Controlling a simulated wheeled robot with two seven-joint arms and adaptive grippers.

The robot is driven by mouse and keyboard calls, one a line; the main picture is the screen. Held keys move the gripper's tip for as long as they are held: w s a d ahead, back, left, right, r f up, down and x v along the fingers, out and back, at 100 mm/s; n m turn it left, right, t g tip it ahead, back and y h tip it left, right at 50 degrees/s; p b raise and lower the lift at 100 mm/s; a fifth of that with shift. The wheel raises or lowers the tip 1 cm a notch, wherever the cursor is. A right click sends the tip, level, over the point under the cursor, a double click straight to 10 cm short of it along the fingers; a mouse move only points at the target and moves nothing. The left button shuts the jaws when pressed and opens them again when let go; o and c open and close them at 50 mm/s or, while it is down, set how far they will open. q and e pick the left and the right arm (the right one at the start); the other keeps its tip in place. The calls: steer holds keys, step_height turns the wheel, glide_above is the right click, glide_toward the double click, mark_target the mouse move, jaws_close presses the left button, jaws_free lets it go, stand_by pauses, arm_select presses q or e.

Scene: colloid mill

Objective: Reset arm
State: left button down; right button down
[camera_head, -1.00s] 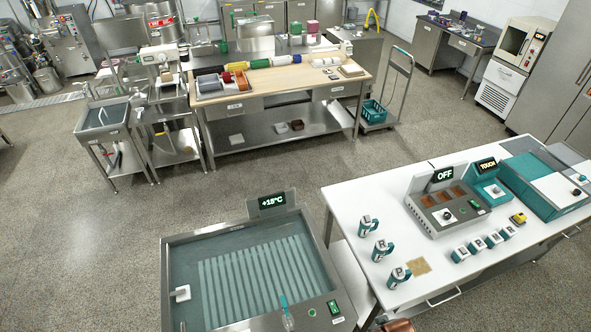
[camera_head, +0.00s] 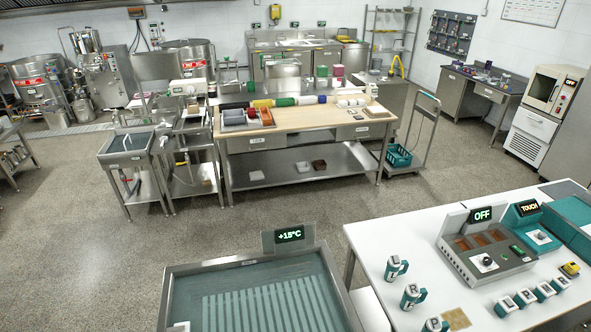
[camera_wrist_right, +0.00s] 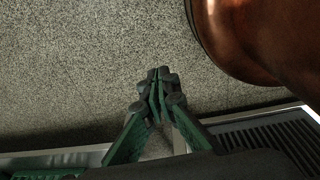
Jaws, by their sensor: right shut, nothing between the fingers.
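My right gripper (camera_wrist_right: 157,95) shows in the right wrist view. Its green and black fingers are together at the tips, with nothing between them. It points over the speckled grey floor (camera_wrist_right: 100,60). A brown, glossy rounded shape fills the upper right of that view, and I cannot tell whether the fingers are near it. Neither gripper shows in the head view, and my left gripper is in no view.
The water bath (camera_head: 172,300) with a +15°C display (camera_head: 290,235) stands at the lower middle. The white table (camera_head: 400,239) with an OFF unit (camera_head: 487,259) and several cups is at right. A wooden-topped bench (camera_head: 300,122) stands behind. Open floor (camera_head: 90,250) lies at left.

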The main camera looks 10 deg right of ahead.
steer(key=s+f, duration=0.2)
steer(key=shift+s+d, duration=0.15)
steer(key=shift+s, duration=0.2)
stand_by(0.6)
